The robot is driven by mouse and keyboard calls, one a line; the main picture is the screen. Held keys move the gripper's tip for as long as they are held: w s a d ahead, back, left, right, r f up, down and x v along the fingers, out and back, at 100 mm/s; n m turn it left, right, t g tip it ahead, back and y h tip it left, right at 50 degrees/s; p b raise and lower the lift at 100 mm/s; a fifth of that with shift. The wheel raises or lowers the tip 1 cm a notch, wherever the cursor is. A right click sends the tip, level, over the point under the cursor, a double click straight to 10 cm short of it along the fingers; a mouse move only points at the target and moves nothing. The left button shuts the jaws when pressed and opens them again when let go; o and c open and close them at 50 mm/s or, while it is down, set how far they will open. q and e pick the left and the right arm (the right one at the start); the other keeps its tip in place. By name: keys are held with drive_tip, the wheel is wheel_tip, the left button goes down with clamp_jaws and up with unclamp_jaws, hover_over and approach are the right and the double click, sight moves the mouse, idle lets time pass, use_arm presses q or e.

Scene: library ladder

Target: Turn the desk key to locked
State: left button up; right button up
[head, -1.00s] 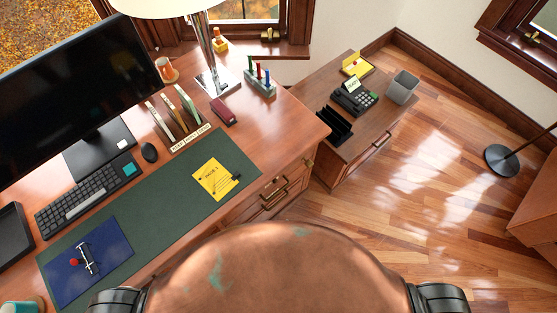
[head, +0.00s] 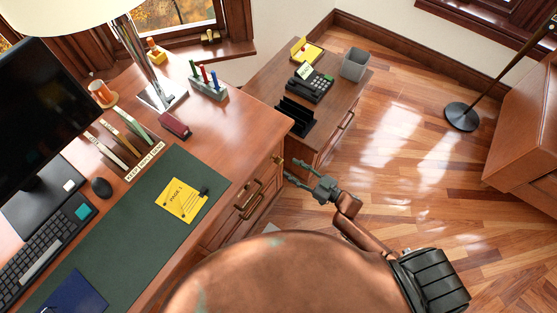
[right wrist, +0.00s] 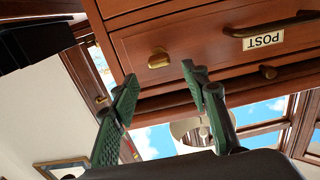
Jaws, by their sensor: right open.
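The desk key, a small brass piece (head: 279,160), sticks out of the desk's drawer front near its right corner. In the right wrist view its flat brass bow (right wrist: 158,60) shows against the reddish wood. My right gripper (head: 295,172) reaches toward that drawer front from the right. In the right wrist view its two green-padded fingers (right wrist: 158,80) are spread apart, with the brass bow beyond the gap between their tips. They appear apart from it, and nothing is between them. I cannot read whether the key stands at locked. My left gripper is not in view.
A side cabinet (head: 349,75) with a telephone (head: 311,84) stands behind my right gripper.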

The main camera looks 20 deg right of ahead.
sight(282, 163)
drive_tip(key=b+x, duration=0.1)
drive_tip(key=x, duration=0.6)
drive_tip(key=shift+w+a, duration=0.15)
drive_tip(key=shift+c, duration=0.6)
clamp_jaws()
